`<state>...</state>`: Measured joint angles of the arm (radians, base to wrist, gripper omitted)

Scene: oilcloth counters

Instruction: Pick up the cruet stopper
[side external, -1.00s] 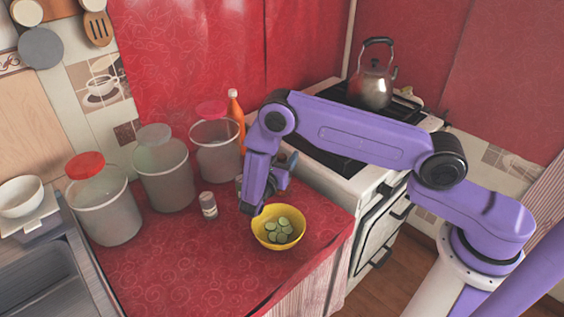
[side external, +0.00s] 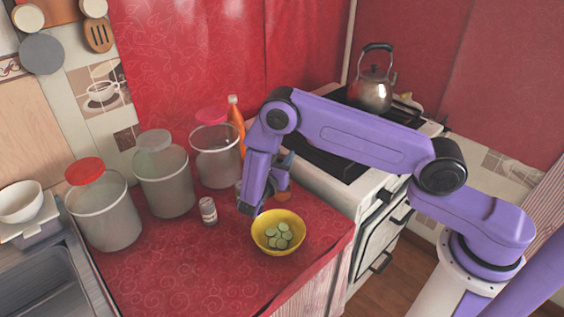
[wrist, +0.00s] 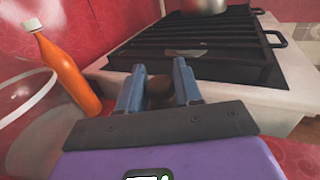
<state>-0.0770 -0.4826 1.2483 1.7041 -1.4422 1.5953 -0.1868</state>
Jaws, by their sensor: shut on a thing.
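My gripper (wrist: 158,92) shows in the wrist view with its two blue fingers on either side of a small dark brown thing, which I take to be the cruet stopper (wrist: 158,94). It is shut on it. In the side external view the gripper (side external: 283,176) is beyond the yellow bowl, near the counter's stove side, and a bit of brown shows by its fingers. My wrist hides much of that spot. I cannot make out a cruet body.
A yellow bowl (side external: 291,219) of green slices stands just in front of my gripper. A small shaker (side external: 208,211), lidded canisters (side external: 166,184) and an orange bottle (side external: 235,113) stand to the left. The stove (side external: 335,160) with a kettle (side external: 372,92) is right. The front counter is clear.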

